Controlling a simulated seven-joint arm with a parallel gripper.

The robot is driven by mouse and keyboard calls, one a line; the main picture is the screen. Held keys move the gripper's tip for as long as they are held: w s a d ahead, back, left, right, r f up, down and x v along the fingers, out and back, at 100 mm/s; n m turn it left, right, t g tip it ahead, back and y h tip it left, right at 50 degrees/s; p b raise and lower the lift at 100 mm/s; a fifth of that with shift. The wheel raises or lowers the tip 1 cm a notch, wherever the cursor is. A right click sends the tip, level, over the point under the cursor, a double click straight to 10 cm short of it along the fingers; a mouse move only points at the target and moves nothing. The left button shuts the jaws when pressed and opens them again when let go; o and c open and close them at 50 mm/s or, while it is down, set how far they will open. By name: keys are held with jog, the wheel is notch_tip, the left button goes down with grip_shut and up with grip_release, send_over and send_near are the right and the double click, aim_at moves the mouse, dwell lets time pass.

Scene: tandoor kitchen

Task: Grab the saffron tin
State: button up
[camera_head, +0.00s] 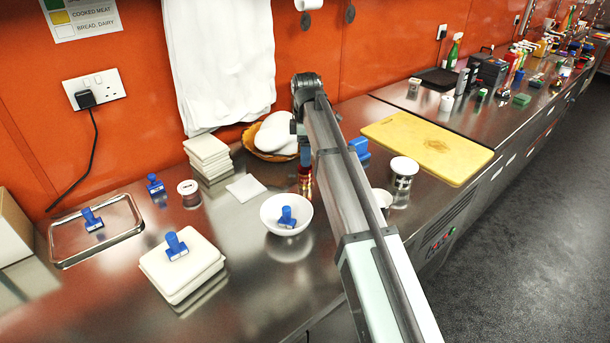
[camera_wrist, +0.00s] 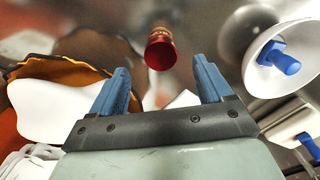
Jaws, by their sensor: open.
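A small red and gold tin (camera_head: 305,181), which looks like the saffron tin, stands upright on the steel counter behind the white bowl. In the wrist view the red tin (camera_wrist: 160,54) shows its round red end, centred between the fingers and a little beyond their tips. My gripper (camera_head: 305,156) hangs just above the tin in the head view, partly hidden by my arm. Its blue fingers are wide apart and empty in the wrist view (camera_wrist: 162,70). The tin's label cannot be read.
A white bowl (camera_head: 272,209) with a blue-handled stamp stands in front of the tin. A basket (camera_head: 254,143) with white rounded pieces is behind to the left. A white tile (camera_head: 245,188) lies to the left. A white labelled canister (camera_head: 403,172) and a yellow board (camera_head: 425,146) are right of my arm.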

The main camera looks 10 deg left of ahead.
aim_at(304, 171)
jog(key=shift+a+f, duration=0.15)
jog(key=shift+f, duration=3.85)
jog(key=shift+c, duration=0.4)
jog(key=c, duration=1)
jog(key=shift+r, duration=0.1)
jog(key=shift+c, duration=0.2)
